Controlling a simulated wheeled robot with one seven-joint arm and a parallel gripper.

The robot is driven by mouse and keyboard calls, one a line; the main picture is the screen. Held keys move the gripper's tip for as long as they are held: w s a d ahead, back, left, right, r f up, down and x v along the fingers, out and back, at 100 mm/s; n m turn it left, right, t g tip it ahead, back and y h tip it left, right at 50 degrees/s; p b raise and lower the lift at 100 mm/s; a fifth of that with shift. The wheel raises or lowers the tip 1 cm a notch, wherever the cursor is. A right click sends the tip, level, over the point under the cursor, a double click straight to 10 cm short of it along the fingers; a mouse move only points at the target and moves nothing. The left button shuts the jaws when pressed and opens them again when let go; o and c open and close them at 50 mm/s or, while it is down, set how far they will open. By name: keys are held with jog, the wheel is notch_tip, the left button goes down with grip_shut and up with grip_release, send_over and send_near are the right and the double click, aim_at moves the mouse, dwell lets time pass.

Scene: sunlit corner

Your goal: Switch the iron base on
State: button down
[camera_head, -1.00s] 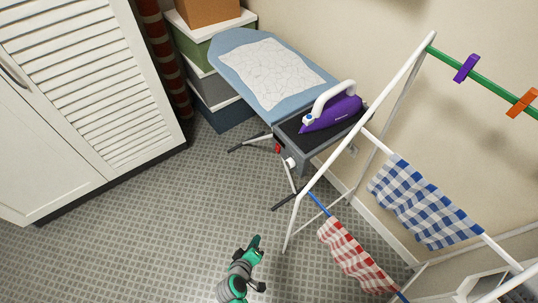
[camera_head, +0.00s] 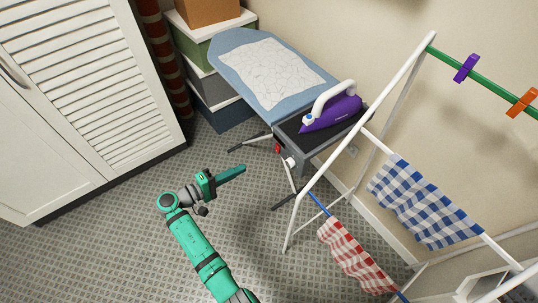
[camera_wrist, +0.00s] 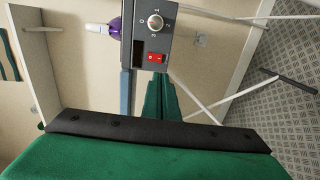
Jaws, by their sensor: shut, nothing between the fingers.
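The iron base (camera_head: 293,128) is a dark grey box at the near end of the ironing board. The red switch also shows small in the head view (camera_head: 278,148). A purple iron (camera_head: 335,113) with a white handle rests on top of the base. My gripper (camera_head: 243,168) is shut and empty, pointing towards the base from the left, apart from it. In the wrist view its green fingers reach up just below the switch.
A white drying rack (camera_head: 322,170) with a blue checked cloth (camera_head: 425,200) and a red checked cloth (camera_head: 355,255) stands right of the base. The ironing board (camera_head: 240,48) reaches back to stacked boxes (camera_head: 205,75). A white cabinet (camera_head: 85,90) is at left. The floor between is clear.

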aim_at(277, 151)
jog(key=x, duration=1.4)
jog(key=shift+w+d+f, duration=0.15)
jog(key=shift+d, duration=0.15)
dwell(0.3)
jog(key=f+v, duration=0.3)
jog(key=v, duration=1.1)
jog(key=shift+a+f, duration=0.2)
